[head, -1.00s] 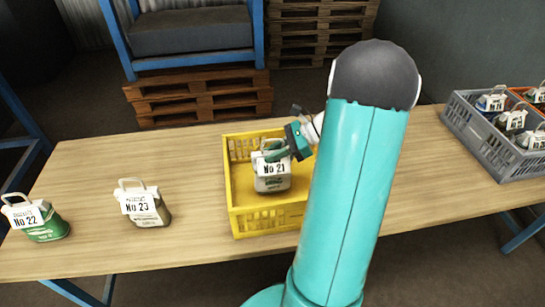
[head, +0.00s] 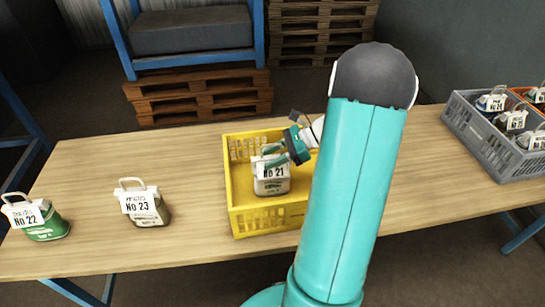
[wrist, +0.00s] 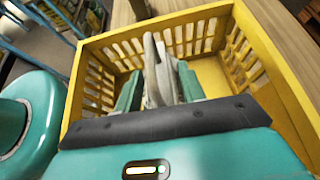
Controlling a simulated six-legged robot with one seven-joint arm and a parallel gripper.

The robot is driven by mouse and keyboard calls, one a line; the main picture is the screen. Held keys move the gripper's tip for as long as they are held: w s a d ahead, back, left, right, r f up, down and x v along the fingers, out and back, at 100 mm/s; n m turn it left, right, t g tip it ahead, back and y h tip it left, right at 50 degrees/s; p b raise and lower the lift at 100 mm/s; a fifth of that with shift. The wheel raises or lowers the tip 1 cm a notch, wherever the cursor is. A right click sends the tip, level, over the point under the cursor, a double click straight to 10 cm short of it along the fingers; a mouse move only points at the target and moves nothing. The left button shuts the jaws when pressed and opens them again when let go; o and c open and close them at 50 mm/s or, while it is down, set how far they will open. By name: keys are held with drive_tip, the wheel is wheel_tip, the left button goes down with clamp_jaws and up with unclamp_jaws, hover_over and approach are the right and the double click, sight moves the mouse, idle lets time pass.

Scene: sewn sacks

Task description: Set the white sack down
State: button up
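The white sack (head: 272,186), labelled No 21, stands roughly upright in the yellow crate (head: 268,221), near its left side, and seems to rest on the crate's floor. Its pale handle loop (wrist: 155,70) shows in the wrist view. My gripper (head: 272,156) is at the top of the sack, inside the crate. In the wrist view my gripper (wrist: 160,90) has its teal fingers spread, one on each side of the handle. The sack's lower part is hidden in the wrist view.
Sack No 23 (head: 146,205) and green sack No 22 (head: 45,221) stand on the wooden table (head: 195,160) left of the crate. A grey crate (head: 465,130) with several sacks is at the far right. Free tabletop lies between No 23 and the yellow crate.

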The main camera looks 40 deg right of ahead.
drive_tip(key=v, duration=1.2)
drive_tip(key=w+a+r+n+g+h, duration=0.1)
drive_tip(key=a+r+n+g+h, duration=0.1)
drive_tip(key=a+n, duration=0.35)
drive_tip(key=w+a+r+n+g+h, duration=0.1)
drive_tip(key=a+r+n, duration=0.1)
drive_tip(key=a, duration=0.6)
drive_tip(key=w+a+r+n+g+h, duration=0.1)
drive_tip(key=a+r+n+g+h, duration=0.15)
drive_tip(key=a, duration=0.45)
drive_tip(key=s+a+r+n+t+h, duration=0.1)
drive_tip(key=s+a+n+t+h, duration=0.1)
drive_tip(key=s+a+n, duration=0.2)
drive_tip(key=s+a+r+n+t+h, duration=0.2)
drive_tip(key=s+a+n, duration=0.2)
drive_tip(key=a+n, duration=0.6)
drive_tip(key=shift+a+r+n+h, duration=0.3)
drive_tip(key=shift+a+n+h, duration=0.1)
drive_tip(key=shift+a, duration=0.25)
